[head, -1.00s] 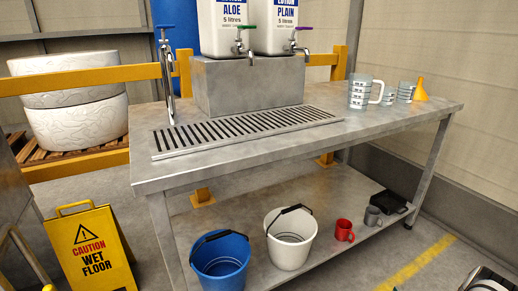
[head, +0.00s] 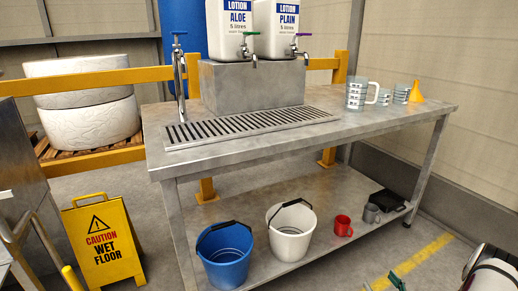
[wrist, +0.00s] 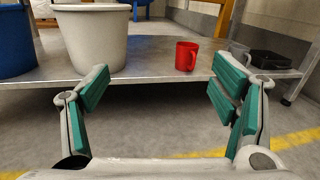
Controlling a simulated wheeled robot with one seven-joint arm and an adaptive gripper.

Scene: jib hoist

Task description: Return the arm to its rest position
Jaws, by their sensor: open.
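My gripper (wrist: 158,92) shows in the wrist view with its two green-padded fingers spread wide and nothing between them. It is low, in front of the table's lower shelf (wrist: 140,77). Ahead of it, and apart from it, stand a white bucket (wrist: 92,40) and a red mug (wrist: 186,56) on that shelf. In the head view part of my arm shows at the lower right corner, with a green finger pad at the bottom edge. The rest of the arm is out of the picture.
The metal table (head: 330,125) carries lotion containers (head: 230,28), measuring jugs (head: 358,95) and an orange funnel (head: 416,92). A blue bucket (head: 224,256) stands on the lower shelf. A yellow wet floor sign (head: 103,243) stands at the left. Floor in front of the shelf is clear.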

